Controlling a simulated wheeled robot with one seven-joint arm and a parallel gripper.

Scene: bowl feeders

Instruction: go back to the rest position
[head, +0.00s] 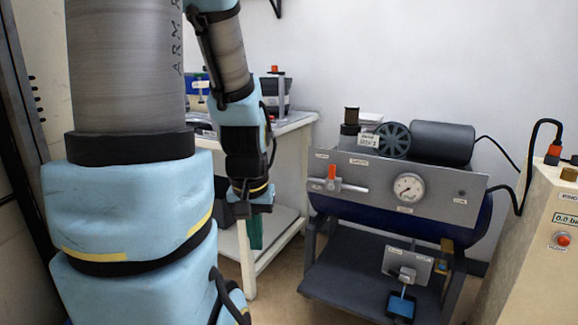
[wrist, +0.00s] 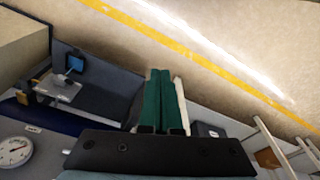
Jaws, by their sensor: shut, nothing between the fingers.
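My gripper (head: 256,243) hangs pointing down in the head view, in front of the white table and left of the compressor unit. Its green fingers (wrist: 160,75) lie side by side in the wrist view, shut with nothing between them. The fingers touch nothing that I can see. My blue and grey arm fills the left of the head view and hides part of the table.
A compressor (head: 440,208) with a gauge (head: 409,187) and red-handled valve stands to the right. A beige cabinet (head: 540,245) is at the far right. The white table (head: 290,124) stands behind my gripper. A yellow line (wrist: 200,57) crosses the floor.

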